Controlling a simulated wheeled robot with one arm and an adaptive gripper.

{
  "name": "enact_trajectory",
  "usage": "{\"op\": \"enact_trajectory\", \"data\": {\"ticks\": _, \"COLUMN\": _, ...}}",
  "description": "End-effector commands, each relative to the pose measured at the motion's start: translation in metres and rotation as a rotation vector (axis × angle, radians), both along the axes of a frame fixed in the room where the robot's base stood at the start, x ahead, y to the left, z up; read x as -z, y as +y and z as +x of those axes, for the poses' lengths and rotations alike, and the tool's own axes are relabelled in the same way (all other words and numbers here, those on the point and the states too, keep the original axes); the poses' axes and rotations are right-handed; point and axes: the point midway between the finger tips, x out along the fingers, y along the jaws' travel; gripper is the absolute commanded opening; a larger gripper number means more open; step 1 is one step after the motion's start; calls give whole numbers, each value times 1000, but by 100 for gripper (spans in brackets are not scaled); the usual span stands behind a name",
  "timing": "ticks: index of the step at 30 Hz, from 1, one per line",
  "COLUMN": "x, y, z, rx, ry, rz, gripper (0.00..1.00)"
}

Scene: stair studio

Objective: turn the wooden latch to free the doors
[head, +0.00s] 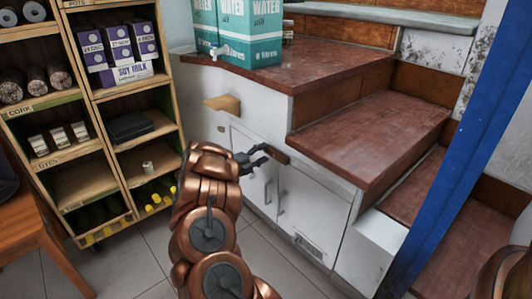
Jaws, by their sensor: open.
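The wooden latch (276,154) is a small dark brown bar at the top of the white cabinet, where the two doors meet. It appears to lie across the seam, tilted slightly. The left door (253,178) and the right door (315,208) look shut, each with a grey vertical handle. My gripper (264,155) is open, with its dark fingers at the left end of the latch. I cannot tell whether the fingers touch it.
A pale wooden block (223,103) juts from the wall. A stocked shelf (90,95) stands left, and a blue post (455,150) right.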

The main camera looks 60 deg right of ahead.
Motion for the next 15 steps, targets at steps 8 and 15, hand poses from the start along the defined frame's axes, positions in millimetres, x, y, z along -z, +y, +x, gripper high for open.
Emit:
{"op": "enact_trajectory", "data": {"ticks": 8, "x": 0, "y": 50, "z": 15, "rx": -2, "ry": -1, "rz": 1, "gripper": 54}}
{"op": "enact_trajectory", "data": {"ticks": 15, "x": 1, "y": 81, "z": 23, "rx": -1, "ry": 0, "rz": 2, "gripper": 54}}
